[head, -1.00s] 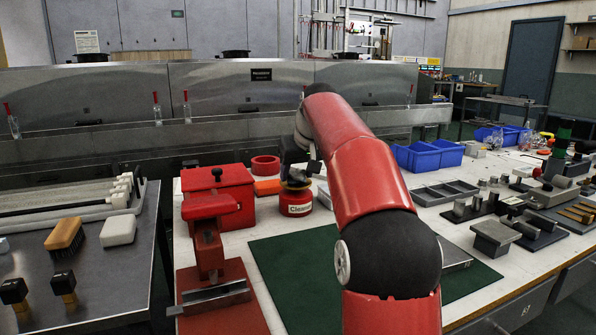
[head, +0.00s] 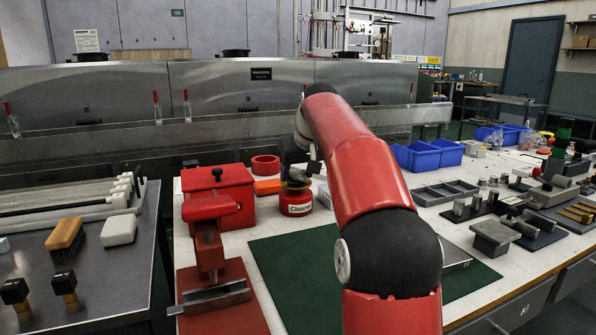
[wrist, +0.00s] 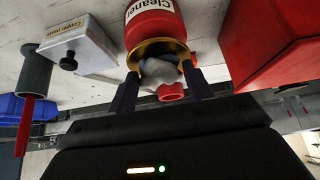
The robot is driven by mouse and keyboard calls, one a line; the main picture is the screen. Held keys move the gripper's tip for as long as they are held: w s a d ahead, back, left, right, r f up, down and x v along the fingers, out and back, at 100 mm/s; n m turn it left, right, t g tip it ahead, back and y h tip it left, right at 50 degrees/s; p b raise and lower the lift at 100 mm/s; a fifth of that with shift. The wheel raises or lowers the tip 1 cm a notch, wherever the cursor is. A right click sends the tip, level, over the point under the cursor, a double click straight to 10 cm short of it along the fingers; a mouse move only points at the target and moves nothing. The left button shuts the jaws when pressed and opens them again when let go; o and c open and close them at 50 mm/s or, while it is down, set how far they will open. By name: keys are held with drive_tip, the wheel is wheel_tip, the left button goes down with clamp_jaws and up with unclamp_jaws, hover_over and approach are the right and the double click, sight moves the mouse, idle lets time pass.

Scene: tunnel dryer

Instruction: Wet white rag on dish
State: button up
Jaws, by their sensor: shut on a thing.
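The red can labelled Cleaner (head: 296,206) stands on the bench, and in the wrist view (wrist: 153,22) it appears upside down. A brass-coloured dish (wrist: 150,48) tops it. A whitish rag (wrist: 160,72) is bunched at the dish, between the fingers of my gripper (wrist: 163,88). The fingers are shut on the rag and close to the dish rim. I cannot tell how firmly the rag presses into the dish or how wet it is.
A red box (head: 217,195) stands left of the can, with a red ring (head: 265,165) behind. A Copper paste box (wrist: 75,45) and a grey cylinder (wrist: 33,72) stand nearby. Blue bins (head: 428,156) sit right. The green mat (head: 290,262) in front has clear space.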

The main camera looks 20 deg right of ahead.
sight(298, 173)
wheel_tip(298, 173, up, 3)
drive_tip(key=p, duration=0.3)
drive_tip(key=shift+f, duration=0.15)
drive_tip(key=shift+r+p, duration=0.4)
drive_tip(key=shift+r, duration=1.7)
drive_tip(key=shift+s, duration=0.1)
